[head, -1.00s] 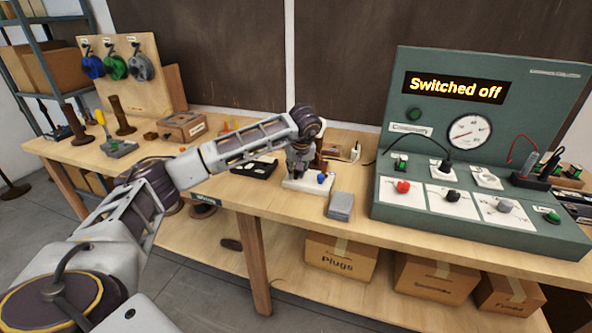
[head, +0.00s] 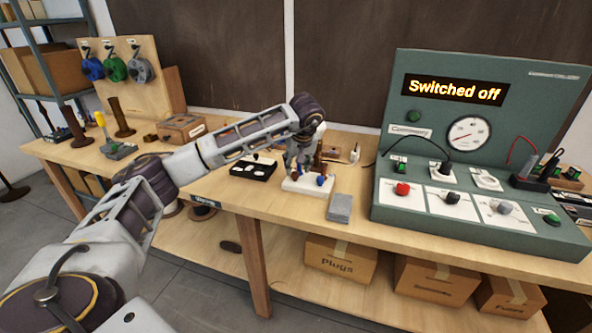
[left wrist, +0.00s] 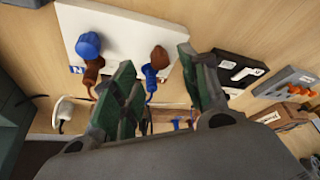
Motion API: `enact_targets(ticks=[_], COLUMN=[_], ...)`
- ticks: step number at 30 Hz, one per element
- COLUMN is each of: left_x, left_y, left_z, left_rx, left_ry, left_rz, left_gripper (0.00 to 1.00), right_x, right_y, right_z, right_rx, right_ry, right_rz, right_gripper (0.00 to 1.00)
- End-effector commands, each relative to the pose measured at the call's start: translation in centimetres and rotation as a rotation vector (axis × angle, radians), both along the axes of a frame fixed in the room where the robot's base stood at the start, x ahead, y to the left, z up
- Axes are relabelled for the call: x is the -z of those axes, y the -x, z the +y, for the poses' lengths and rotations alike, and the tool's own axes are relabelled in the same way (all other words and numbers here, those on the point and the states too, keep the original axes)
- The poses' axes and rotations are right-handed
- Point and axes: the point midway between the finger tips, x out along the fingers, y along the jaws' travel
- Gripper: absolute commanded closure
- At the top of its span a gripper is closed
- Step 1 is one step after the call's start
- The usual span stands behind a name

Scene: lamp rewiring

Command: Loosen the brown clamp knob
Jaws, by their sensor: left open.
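The brown clamp knob (left wrist: 160,57) stands on a white clamp block (left wrist: 118,24) in the left wrist view. A blue knob (left wrist: 88,45) is beside it on the same block. Brown and blue wires run from the block below the knobs. My left gripper (left wrist: 156,60) is open, with its two fingers apart on either side of the brown knob's line of view; I cannot tell whether they touch it. In the head view my left gripper (head: 300,171) is over the white block (head: 307,187) and partly hides it. My right gripper is not in view.
A black tray (head: 253,168) lies left of the block, and a grey box (head: 340,207) lies right of it. The green test panel (head: 479,250) reads "Switched off". A wooden box (head: 181,128) and wire spools (head: 115,68) are further left. Bare tabletop lies in front of the block.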

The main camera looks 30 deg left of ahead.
Motion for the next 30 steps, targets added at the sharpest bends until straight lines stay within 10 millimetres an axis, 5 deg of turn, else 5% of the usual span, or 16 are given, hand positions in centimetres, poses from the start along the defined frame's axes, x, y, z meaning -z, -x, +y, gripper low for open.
enact_targets(ticks=[15,30], left_x=[-6.5,-7.3], left_y=[1.7,2.0], left_z=[-2.0,-2.2], left_rx=[-0.001,0.0], left_ry=[0.0,0.0], left_rz=[-0.002,0.0], left_gripper=[0.56,0.58], right_x=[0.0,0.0], right_y=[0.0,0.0], right_z=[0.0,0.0], right_rx=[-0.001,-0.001], right_ry=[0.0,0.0], right_rz=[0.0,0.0], right_gripper=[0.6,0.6])
